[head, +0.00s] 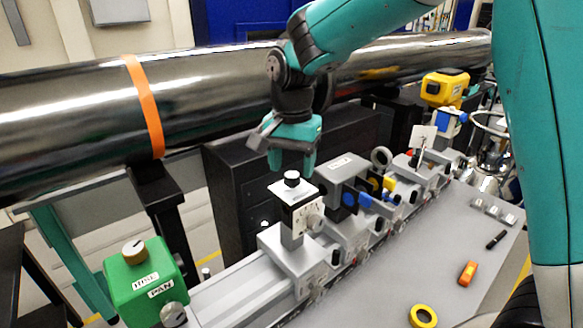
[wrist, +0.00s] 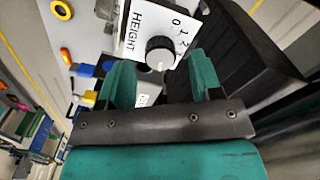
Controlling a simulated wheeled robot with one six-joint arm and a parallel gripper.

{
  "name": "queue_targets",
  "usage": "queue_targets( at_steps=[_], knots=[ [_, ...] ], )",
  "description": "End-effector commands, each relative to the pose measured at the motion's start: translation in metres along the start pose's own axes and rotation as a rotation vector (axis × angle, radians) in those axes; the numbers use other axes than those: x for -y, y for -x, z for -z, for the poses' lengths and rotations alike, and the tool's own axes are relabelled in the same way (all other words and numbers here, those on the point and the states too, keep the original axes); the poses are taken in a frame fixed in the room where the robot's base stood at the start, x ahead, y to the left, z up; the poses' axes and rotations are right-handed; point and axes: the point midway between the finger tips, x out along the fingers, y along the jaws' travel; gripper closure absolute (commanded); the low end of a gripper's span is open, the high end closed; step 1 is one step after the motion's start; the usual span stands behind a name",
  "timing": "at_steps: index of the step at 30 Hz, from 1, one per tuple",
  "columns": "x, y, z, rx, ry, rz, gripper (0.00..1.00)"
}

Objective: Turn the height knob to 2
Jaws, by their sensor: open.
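The height knob (head: 291,178) is a black round knob with a pale top on a white plate above the grey rail stage. In the wrist view the knob (wrist: 160,51) sits beside the word HEIGHT and the marks 0, 1 and 2. A pale line shows on its lower side, but I cannot tell which mark it reads. My gripper (head: 292,168) points down just above the knob, its teal fingers apart. In the wrist view my gripper (wrist: 161,60) has one finger on each side of the knob, with no clear contact.
A green box (head: 146,285) with knobs labelled HUSE or similar and PAN stands at the front left. More optics stages (head: 345,180) line the rail to the right. A large dark pipe (head: 210,95) runs behind. Yellow tape (head: 423,316) and an orange tool (head: 467,273) lie on the table.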

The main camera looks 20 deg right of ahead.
Motion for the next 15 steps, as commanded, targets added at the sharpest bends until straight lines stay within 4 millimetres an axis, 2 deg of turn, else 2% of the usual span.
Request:
queue_targets(
  at_steps=[6, 15],
  knots=[
    [0.0, -0.019, 0.0, 0.001, 0.0, -0.001, 0.41],
    [0.0, -0.022, 0.0, -0.001, 0.0, 0.001, 0.41]
  ],
)
